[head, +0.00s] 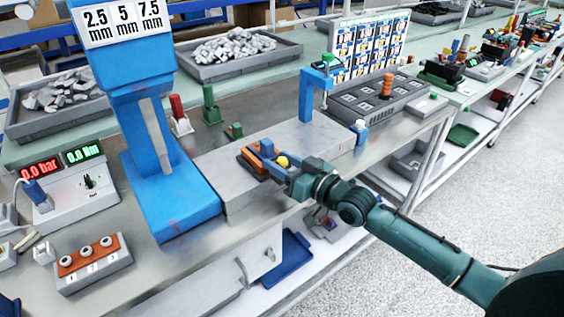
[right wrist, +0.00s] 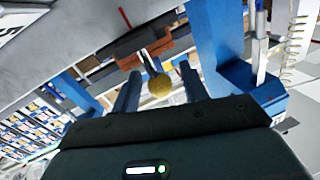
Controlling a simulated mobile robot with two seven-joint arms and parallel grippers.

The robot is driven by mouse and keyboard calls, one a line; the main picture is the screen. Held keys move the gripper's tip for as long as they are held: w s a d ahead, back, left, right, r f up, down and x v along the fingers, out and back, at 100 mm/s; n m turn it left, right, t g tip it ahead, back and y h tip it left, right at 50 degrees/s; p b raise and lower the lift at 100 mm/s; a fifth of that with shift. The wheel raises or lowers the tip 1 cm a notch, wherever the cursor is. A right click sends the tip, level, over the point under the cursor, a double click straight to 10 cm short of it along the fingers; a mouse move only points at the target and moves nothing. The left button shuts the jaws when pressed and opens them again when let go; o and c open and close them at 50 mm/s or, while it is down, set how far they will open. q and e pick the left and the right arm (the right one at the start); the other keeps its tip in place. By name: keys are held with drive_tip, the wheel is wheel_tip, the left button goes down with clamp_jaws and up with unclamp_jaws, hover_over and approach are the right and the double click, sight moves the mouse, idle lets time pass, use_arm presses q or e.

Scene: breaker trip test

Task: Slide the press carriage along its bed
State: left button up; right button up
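The press carriage (head: 250,163) is an orange and dark block on the grey bed (head: 240,200). A round yellow knob (head: 283,161) sticks out from it. My right gripper (head: 268,160) reaches in from the right over the bed, its blue fingers by the knob. In the right wrist view, the yellow knob (right wrist: 160,85) sits on a metal stem in front of the orange carriage (right wrist: 142,45). The two blue fingers (right wrist: 160,92) stand apart on either side of the knob, with gaps visible. My left gripper is not in view.
A blue press column (head: 150,150) stands left of the bed. A blue bracket (head: 307,95) rises behind its right part. Red and green posts (head: 210,105) stand behind. A three-button box (head: 92,262) sits front left.

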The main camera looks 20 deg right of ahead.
clamp_jaws()
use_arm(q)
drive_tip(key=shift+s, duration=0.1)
use_arm(e)
drive_tip(key=shift+a, duration=0.1)
idle(0.3)
